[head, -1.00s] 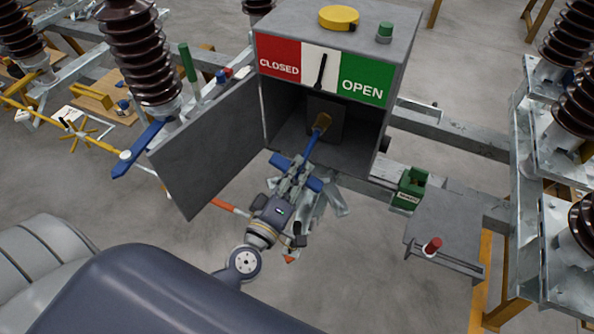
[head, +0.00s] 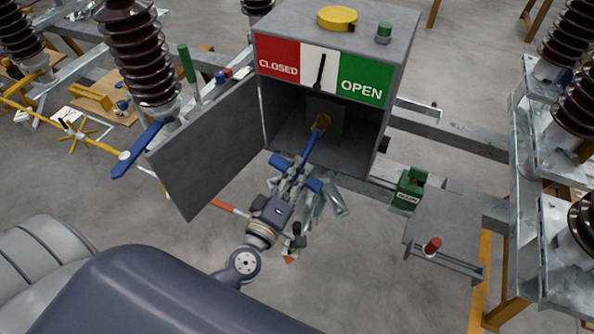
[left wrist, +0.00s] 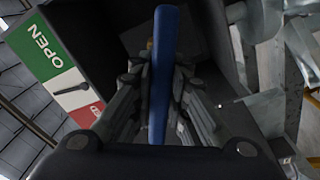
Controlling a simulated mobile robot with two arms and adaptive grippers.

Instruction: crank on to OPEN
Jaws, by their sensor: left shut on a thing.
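A grey drive box (head: 390,30) stands open at the centre of the head view. Its front plate has a red CLOSED field (head: 278,62), a white middle field and a green OPEN field (head: 362,84). A black pointer (head: 321,72) stands nearly upright on the white field. My right gripper is not in view.
The box door (head: 210,150) hangs open on the left. A yellow cap (head: 338,17) and a green button (head: 385,32) are on top of the box. A grey shelf (head: 445,235) with a red knob (head: 432,246) and a green block (head: 409,188) stand at the right.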

